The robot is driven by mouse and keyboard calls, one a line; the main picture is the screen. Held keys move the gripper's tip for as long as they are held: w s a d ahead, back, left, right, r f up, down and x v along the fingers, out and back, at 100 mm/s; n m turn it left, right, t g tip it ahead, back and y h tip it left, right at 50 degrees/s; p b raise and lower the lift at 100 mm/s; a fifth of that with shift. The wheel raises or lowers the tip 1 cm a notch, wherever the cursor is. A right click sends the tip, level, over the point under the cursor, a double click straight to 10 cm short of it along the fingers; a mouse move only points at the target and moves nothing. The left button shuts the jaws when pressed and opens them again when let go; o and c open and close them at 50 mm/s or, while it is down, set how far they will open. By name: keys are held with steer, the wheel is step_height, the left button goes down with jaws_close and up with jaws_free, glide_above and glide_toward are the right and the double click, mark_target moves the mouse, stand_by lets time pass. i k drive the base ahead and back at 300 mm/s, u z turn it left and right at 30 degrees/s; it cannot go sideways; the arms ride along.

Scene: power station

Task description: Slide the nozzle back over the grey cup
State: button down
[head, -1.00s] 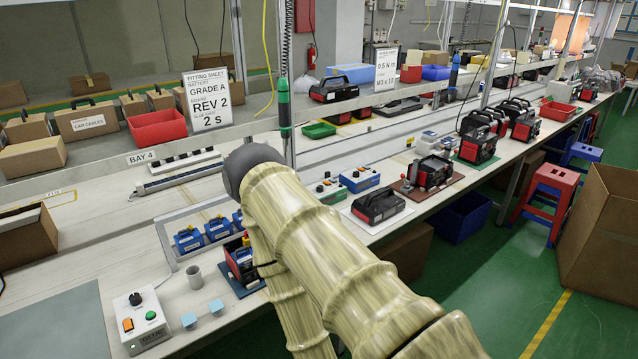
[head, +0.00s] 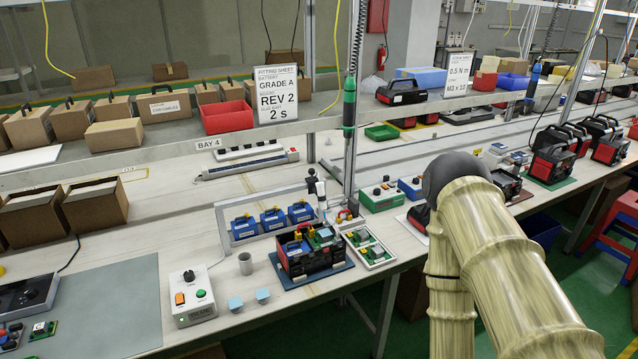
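The grey cup (head: 245,263) stands upright on the bench, between the white control box (head: 193,297) with its knob and buttons and a dark blue mat (head: 338,266) bearing a red-and-black open unit. I cannot make out a nozzle for certain. A small black-and-white upright thing (head: 316,190) stands behind the mat, too small to identify. My arm fills the right part of the head view, bent at a dark round joint. My gripper is not in view, so its state and any hold are hidden.
A shelf (head: 190,143) crosses above the bench.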

mark_target(314, 186)
steer(key=u, duration=3.45)
steer(key=k, duration=0.65)
steer(key=z, duration=2.2)
steer(key=i, duration=0.3)
